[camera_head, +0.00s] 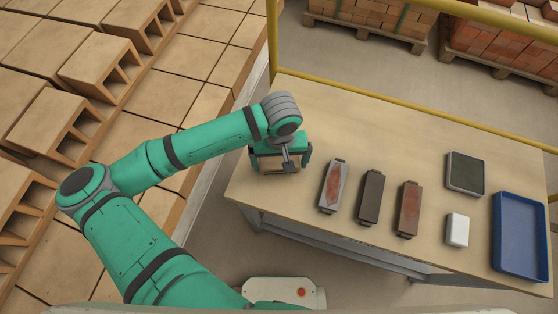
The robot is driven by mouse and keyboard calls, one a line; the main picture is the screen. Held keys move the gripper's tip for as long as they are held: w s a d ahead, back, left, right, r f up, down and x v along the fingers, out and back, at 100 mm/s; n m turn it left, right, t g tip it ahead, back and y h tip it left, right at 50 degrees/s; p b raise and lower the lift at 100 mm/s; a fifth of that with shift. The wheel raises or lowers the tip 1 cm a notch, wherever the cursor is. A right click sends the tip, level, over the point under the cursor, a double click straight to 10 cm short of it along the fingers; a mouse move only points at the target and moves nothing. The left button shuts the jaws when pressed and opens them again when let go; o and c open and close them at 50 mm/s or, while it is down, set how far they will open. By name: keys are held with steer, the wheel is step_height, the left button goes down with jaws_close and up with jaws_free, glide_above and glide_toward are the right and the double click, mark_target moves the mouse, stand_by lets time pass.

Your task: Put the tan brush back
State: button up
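My gripper (280,162) is over the left end of the table, its green fingers on either side of a tan block-shaped thing, which I take for the tan brush (270,163). The fingers appear to be closed on its two ends. My wrist hides part of it, and I cannot tell whether it touches the tabletop. To its right lie three long pieces in a row: a grey one with a reddish-brown face (333,186), a dark grey one (370,196) and a brown one with grey ends (408,208).
The wooden table (420,148) also bears a dark grey tray (465,173), a white block (457,230) and a blue tray (520,236) at the right. Yellow rails (420,112) run behind it. Hollow bricks (100,70) fill the left. The table's back middle is clear.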

mark_target(280, 161)
step_height(280, 161, up, 12)
steer(key=shift+r, duration=0.15)
stand_by(0.6)
stand_by(0.4)
